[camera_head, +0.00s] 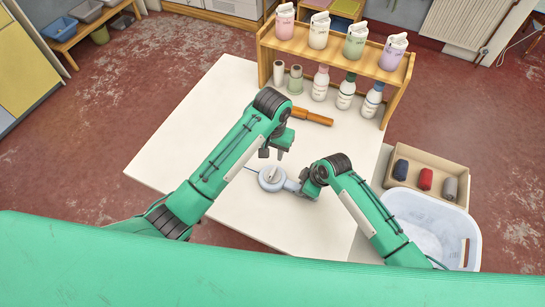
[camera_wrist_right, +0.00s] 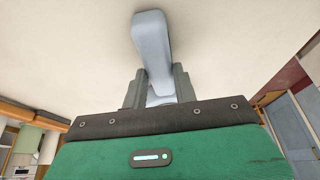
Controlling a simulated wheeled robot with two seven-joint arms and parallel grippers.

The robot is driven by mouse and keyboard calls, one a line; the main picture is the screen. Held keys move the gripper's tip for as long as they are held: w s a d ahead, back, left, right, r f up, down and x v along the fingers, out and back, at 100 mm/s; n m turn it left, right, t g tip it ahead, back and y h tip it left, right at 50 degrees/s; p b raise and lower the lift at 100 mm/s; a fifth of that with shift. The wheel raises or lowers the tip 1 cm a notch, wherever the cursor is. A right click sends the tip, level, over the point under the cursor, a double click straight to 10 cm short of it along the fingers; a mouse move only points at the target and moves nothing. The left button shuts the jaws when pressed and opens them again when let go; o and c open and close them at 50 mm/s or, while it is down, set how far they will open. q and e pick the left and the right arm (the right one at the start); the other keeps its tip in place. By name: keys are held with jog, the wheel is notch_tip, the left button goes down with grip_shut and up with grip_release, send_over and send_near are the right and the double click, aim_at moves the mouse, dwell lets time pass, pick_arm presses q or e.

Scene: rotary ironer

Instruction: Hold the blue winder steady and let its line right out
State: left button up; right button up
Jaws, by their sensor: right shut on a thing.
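The pale blue winder (camera_head: 270,181) is a round, flat reel with a handle, over the white table (camera_head: 190,130). A short piece of thin dark line (camera_head: 251,169) shows at its left edge. My right gripper (camera_head: 298,187) is shut on the winder's handle. In the right wrist view the pale blue handle (camera_wrist_right: 152,45) stands between the grey fingers, and the reel is out of sight. My left gripper (camera_head: 272,154) is open and empty, with its fingers apart, just above the winder in the picture. I cannot tell its height over the reel.
An orange-brown wooden roller (camera_head: 312,117) lies behind the grippers. A wooden shelf (camera_head: 325,48) with cartons and several bottles stands at the back. A box of dark, red and grey rolls (camera_head: 425,179) and a white basket (camera_head: 428,232) are at the right. The table's left part is clear.

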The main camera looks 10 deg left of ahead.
dwell(0.4)
jog(key=o, duration=1.2)
jog(key=shift+c, duration=0.2)
